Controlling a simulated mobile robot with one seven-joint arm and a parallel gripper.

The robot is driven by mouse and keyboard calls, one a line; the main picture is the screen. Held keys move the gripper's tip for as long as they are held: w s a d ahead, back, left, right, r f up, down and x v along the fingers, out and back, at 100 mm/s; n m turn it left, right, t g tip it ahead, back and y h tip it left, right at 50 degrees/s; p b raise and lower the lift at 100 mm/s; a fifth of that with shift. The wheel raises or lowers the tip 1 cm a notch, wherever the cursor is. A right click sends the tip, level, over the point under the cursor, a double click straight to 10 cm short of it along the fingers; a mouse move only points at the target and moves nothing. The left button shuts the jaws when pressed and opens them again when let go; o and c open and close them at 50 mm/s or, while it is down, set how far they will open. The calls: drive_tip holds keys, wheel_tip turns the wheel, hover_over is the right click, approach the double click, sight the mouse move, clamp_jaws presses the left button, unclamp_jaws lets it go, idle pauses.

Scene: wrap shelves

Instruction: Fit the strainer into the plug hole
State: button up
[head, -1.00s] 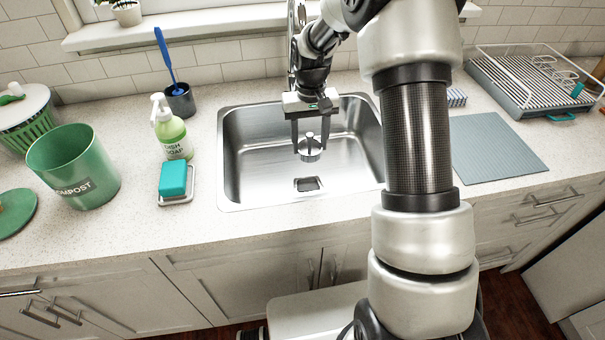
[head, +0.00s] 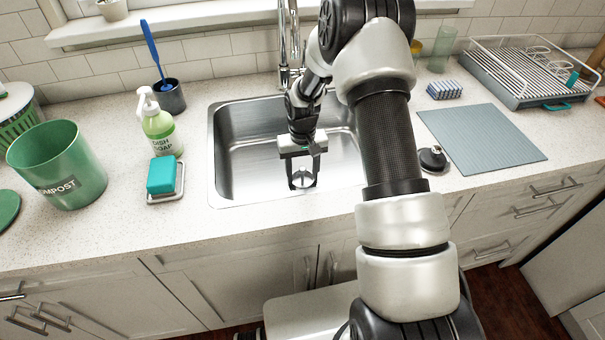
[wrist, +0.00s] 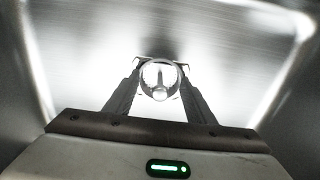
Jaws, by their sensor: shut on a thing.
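My gripper (head: 302,184) points down inside the steel sink (head: 232,165). It is shut on the strainer (head: 302,179), a small round metal piece with an upright knob. In the wrist view the strainer (wrist: 160,78) sits between the two fingertips (wrist: 159,72), with its knob toward the camera. The strainer is low in the sink, near the front of its floor. The plug hole is hidden behind the strainer and fingers, so I cannot tell whether the strainer is seated in it or above it.
The tap (head: 287,45) stands behind the sink. Soap bottle (head: 158,128) and teal sponge (head: 162,176) are left of it. A black-and-silver stopper-like piece (head: 433,157), grey mat (head: 482,138) and dish rack (head: 520,75) are right. The sink floor around my gripper is clear.

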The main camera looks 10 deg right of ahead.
drive_tip(key=shift+f, duration=0.2)
drive_tip(key=o, duration=1)
drive_tip(key=shift+r, duration=0.1)
drive_tip(key=shift+r, duration=0.1)
